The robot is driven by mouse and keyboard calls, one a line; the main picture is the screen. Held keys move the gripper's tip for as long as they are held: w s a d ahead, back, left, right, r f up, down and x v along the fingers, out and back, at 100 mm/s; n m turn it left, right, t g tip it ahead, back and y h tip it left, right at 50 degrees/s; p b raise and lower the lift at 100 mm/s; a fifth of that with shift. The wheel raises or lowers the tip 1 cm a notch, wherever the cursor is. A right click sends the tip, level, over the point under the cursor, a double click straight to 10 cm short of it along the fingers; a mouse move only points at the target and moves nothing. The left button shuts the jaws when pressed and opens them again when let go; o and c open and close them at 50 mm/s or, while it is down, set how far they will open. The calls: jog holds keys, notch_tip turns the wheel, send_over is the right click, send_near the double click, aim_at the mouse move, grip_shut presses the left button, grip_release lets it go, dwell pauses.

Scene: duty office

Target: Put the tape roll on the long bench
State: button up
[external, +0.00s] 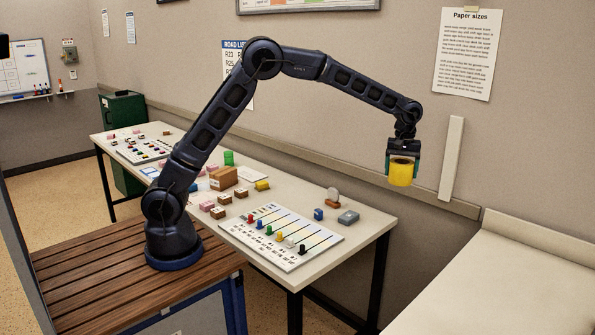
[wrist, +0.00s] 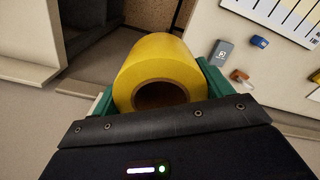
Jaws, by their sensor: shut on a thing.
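The tape roll is a thick yellow ring; in the external view the yellow tape roll (external: 401,173) hangs in my gripper (external: 402,165). My gripper is shut on it, high in the air past the right end of the table, near the wall. In the wrist view the tape roll (wrist: 158,72) sits between the green fingers of my gripper (wrist: 155,88), its dark hole facing the camera. The long bench seems to be the pale padded bench (external: 520,280) at the lower right of the external view, apart from the roll.
A white table (external: 375,222) carries a slider board (external: 282,236), small boxes, a blue block (external: 319,214) and a grey box (external: 348,217). A pale upright strip (external: 451,158) is on the wall right of my gripper. The bench's visible top is clear.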

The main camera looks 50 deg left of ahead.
jog(key=s+d+r+m, duration=0.1)
jog(key=s+d+m, duration=0.1)
jog(key=s+d, duration=0.75)
jog(key=s+d+r+m, duration=0.15)
jog(key=s+d, duration=0.45)
jog(key=d, duration=0.6)
jog(key=s+d+r+m, duration=0.1)
jog(key=s+d+m, duration=0.1)
jog(key=s+d, duration=0.7)
jog(key=s+d+r+m, duration=0.1)
jog(key=s+d+m, duration=0.35)
jog(key=s, duration=0.75)
jog(key=shift+n, duration=0.9)
jog(key=f, duration=0.6)
jog(key=d+f, duration=0.1)
jog(key=f, duration=1.2)
jog(key=shift+w+d+f, duration=0.1)
jog(key=shift+d+f, duration=0.15)
jog(key=shift+f, duration=0.15)
jog(key=shift+f, duration=0.1)
jog(key=o, duration=1.2)
jog(key=shift+c, duration=0.2)
